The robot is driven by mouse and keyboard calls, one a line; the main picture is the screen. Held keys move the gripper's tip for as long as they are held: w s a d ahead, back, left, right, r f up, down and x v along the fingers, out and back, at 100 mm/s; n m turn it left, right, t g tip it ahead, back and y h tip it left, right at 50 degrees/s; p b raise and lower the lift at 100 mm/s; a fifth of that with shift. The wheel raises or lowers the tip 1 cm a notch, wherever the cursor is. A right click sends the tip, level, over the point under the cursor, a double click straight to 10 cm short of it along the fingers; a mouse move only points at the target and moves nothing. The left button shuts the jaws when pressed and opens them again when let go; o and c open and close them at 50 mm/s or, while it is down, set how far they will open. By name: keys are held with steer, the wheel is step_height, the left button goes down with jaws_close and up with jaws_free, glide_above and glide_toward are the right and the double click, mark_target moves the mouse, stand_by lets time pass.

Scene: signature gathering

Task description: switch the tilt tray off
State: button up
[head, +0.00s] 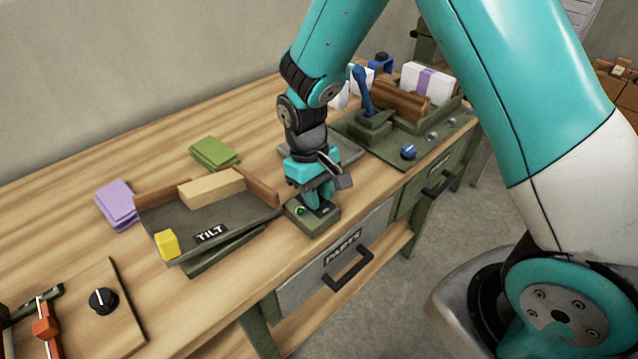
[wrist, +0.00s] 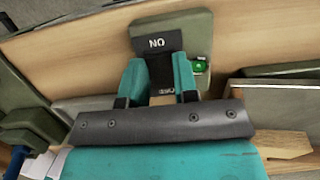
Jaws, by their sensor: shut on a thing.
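The tilt tray (head: 217,258), a dark tray with a TILT label, stands tilted on the bench and carries a tan wooden block (head: 212,188) and a yellow cube (head: 167,243). Right of it sits a small green switch box (head: 316,227). In the wrist view the box (wrist: 199,29) has a black plate (wrist: 157,40) reading ON at the far end and OFF at the near end, and a green light (wrist: 199,67). My gripper (head: 318,203) is down on the box, its teal fingers shut on the switch; the fingers also show in the wrist view (wrist: 160,80). The switch's position is hidden.
Purple pads (head: 118,205) and green pads (head: 215,152) lie behind the tray. A knob panel (head: 120,312) is at the lower left. A green panel with a blue lever (head: 362,88) and blue knob (head: 408,151) is at the right. A parts drawer (head: 325,262) is below.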

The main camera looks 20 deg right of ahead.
steer(key=shift+w+g, duration=0.1)
steer(key=shift+g, duration=0.2)
steer(key=o, duration=0.9)
steer(key=shift+r, duration=0.1)
steer(key=b+v, duration=0.2)
steer(key=v, duration=1.5)
steer(key=shift+a+r, duration=0.1)
steer(key=shift+a, duration=0.05)
steer(key=s+a+r+n+t+y, duration=0.1)
steer(key=s, duration=0.6)
steer(key=s+a+r+n+t+y, duration=0.1)
steer(key=s+y, duration=0.1)
steer(key=s, duration=0.6)
steer(key=s+a+r+n+y, duration=0.1)
steer(key=s+y, duration=0.1)
steer(key=s, duration=0.5)
steer(key=shift+s+a+r+t, duration=0.1)
steer(key=shift+s+t, duration=0.2)
steer(key=shift+t, duration=0.1)
